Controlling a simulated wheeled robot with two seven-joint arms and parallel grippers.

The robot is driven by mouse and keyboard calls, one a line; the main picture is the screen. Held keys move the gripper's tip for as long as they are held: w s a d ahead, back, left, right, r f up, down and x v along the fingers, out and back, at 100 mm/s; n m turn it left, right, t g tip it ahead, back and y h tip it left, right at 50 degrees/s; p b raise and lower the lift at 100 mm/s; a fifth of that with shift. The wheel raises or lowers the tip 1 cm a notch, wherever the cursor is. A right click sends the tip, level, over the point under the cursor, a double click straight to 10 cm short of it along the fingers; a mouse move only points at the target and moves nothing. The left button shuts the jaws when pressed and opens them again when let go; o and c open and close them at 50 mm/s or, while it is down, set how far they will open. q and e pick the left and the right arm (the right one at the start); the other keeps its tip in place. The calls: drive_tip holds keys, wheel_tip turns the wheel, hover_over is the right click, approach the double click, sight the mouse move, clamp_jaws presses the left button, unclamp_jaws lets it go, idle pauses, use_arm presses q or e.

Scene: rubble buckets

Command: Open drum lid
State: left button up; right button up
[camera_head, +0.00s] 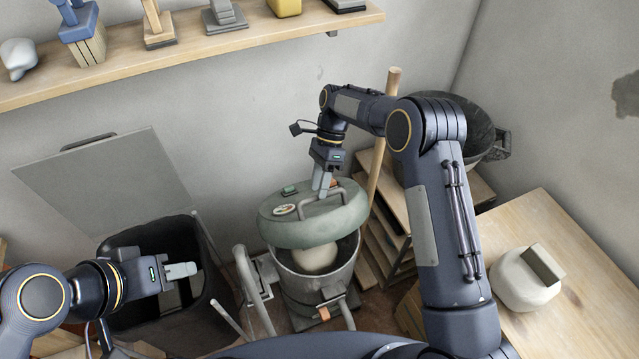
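The drum (340,279) is a grey metal bucket standing on the floor in the middle. Its grey-green lid (340,228) is raised and tilted above the rim, leaving a gap at the front. A pale rounded thing shows inside the drum. The lid has a bar handle (312,200) and a round label. My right gripper (323,190) is at the lid's handle, its fingers closed around the bar. My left gripper (192,270) is over the dark bin at the left, apart from the drum; its fingers look together, with nothing seen between them.
A dark open bin (150,239) with a grey raised lid (98,180) stands at the left. A wooden table (585,310) at the right bears a cream pot (522,283). Stacked boards (396,200) and a black tub (478,125) stand behind my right arm. A shelf (190,50) crosses the wall.

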drive_tip(key=v, duration=0.7)
drive_tip(key=shift+r+b, duration=0.2)
drive_tip(key=shift+b, duration=0.25)
drive_tip(key=shift+c, duration=0.4)
